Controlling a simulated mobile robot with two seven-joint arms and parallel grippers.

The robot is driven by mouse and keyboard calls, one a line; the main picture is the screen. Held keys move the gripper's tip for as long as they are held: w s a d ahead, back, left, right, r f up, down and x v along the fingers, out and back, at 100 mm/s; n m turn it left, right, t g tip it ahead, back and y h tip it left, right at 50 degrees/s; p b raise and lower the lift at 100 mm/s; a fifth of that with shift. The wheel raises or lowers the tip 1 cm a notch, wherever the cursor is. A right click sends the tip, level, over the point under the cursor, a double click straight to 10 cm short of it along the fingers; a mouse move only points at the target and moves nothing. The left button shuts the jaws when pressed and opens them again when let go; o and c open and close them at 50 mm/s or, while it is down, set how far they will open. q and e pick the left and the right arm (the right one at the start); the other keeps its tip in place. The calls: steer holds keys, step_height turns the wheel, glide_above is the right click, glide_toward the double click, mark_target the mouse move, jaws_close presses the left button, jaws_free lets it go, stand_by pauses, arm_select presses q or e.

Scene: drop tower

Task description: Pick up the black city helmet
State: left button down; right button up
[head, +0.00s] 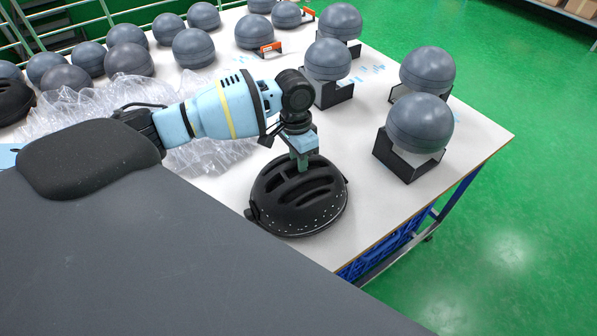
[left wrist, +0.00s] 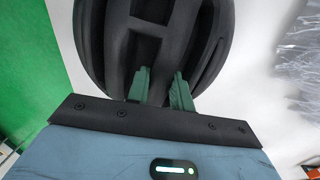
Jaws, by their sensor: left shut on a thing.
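The black city helmet (head: 299,196) is at the front of the white table, dome up, with long vents in its top. It also fills the top of the left wrist view (left wrist: 150,35). My left gripper (head: 302,164) points down onto the helmet's top from above. In the left wrist view its two green fingers (left wrist: 160,90) reach into the vents and are shut on a rib between them. I cannot tell whether the helmet touches the table. My right gripper is not in view.
Grey headforms on black stands (head: 419,125) are close on the right of the white table (head: 462,148). Crumpled clear plastic (head: 122,97) lies to the left. Several grey balls (head: 193,47) stand at the back left. Green floor (head: 500,230) is clear beyond the right edge.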

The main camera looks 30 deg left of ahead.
arm_select(q)
steer(key=shift+r, duration=0.2)
steer(key=shift+r, duration=0.25)
step_height(320, 180, up, 3)
steer(key=s+d+p, duration=0.1)
steer(key=s+d, duration=0.2)
steer(key=s, duration=0.4)
steer(key=s+d+r+p, duration=0.1)
steer(key=s+d, duration=0.2)
steer(key=s, duration=0.4)
steer(key=shift+s, duration=0.4)
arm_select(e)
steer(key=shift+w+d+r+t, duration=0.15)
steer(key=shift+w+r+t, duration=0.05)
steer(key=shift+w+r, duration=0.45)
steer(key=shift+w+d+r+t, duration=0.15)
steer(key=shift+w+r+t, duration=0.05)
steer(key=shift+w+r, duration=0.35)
arm_select(q)
steer(key=shift+r, duration=0.1)
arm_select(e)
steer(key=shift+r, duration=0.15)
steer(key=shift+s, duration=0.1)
